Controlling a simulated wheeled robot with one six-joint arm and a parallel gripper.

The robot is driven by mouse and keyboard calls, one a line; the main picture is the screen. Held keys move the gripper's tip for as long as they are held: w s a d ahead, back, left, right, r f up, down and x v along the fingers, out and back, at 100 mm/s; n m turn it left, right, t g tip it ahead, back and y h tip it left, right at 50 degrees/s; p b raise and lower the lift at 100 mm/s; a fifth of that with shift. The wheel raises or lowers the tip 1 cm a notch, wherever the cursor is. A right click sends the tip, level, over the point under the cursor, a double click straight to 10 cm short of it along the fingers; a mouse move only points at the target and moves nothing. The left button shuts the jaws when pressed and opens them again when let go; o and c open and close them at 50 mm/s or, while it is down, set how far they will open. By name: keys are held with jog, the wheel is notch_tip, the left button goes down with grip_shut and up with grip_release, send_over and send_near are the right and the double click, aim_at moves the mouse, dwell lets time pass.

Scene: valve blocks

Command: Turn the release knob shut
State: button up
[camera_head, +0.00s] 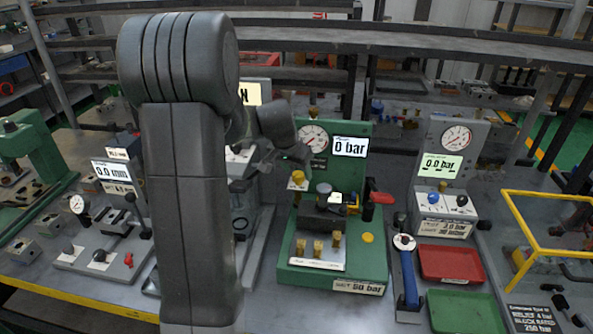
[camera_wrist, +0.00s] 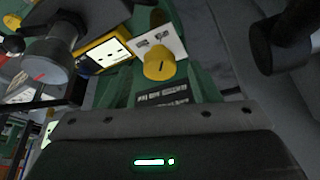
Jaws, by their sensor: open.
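The green valve test stand (camera_head: 354,258) stands on the bench in the middle of the head view. A yellow knob with a pale plate behind it (camera_head: 297,177) sits at its upper left; I take it to be the release knob. It shows large in the wrist view (camera_wrist: 159,65), with a dark mark on its face. My gripper (camera_head: 298,158) is just above this knob, apart from it as far as I can see. In the wrist view its dark body (camera_wrist: 150,140) fills the bottom; its fingertips are not clear. It is open and empty.
The stand carries a pressure gauge (camera_head: 312,137), a "0 bar" display (camera_head: 350,146), a red-handled lever (camera_head: 381,198) and several brass fittings. A grey gauge unit (camera_head: 447,165), a red tray (camera_head: 450,264) and a green tray (camera_head: 462,313) are to the right. My arm hides part of the left bench.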

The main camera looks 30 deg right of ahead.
jog(key=shift+w+d+f, duration=0.1)
jog(key=shift+d+f, duration=0.05)
jog(key=shift+f, duration=0.35)
jog(key=c, duration=1)
jog(key=shift+o, duration=0.2)
